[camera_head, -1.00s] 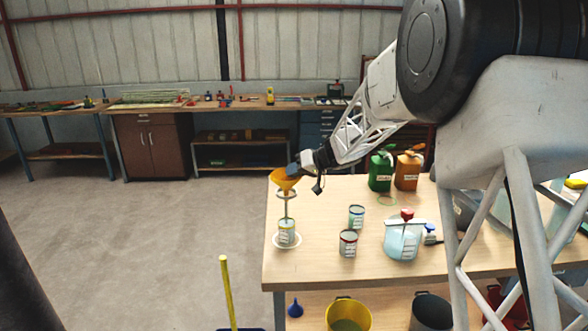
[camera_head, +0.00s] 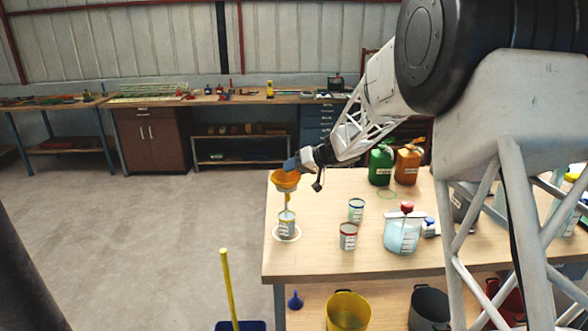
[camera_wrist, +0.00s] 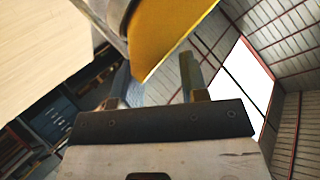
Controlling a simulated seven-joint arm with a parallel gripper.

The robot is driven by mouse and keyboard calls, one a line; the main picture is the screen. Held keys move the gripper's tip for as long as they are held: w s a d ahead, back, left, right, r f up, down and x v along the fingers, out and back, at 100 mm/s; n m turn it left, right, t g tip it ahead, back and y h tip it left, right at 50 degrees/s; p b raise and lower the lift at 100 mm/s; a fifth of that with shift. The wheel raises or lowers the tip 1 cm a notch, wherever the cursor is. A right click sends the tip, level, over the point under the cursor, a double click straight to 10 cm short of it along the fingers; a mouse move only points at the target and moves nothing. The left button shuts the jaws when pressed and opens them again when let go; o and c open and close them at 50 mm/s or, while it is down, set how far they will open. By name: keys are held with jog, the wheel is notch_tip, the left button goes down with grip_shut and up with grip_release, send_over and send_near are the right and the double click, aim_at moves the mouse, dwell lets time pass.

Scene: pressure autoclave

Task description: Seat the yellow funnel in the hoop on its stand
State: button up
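The yellow funnel (camera_head: 285,181) is at the top of its stand, near the left end of the table. In the head view it looks roughly upright, at the height of the hoop. The funnel hides most of the hoop, so I cannot tell if it rests fully in it. My gripper (camera_head: 292,165) is at the funnel's upper right rim. In the wrist view the funnel (camera_wrist: 172,35) fills the top middle, and my gripper (camera_wrist: 158,80) shows its fingers apart, with background visible between them. A yellow-rimmed jar (camera_head: 287,224) stands beneath the funnel.
A blue-rimmed jar (camera_head: 356,210) and a red-rimmed jar (camera_head: 348,237) stand to the right. Beyond them are a clear vessel (camera_head: 402,236), a green can (camera_head: 381,166) and an orange can (camera_head: 407,166). Bare tabletop (camera_head: 325,190) lies between.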

dwell(0.3)
jog(key=v, duration=0.7)
jog(key=shift+d+r, duration=0.25)
jog(key=shift+d, duration=0.05)
jog(key=shift+s, duration=0.1)
dwell(0.8)
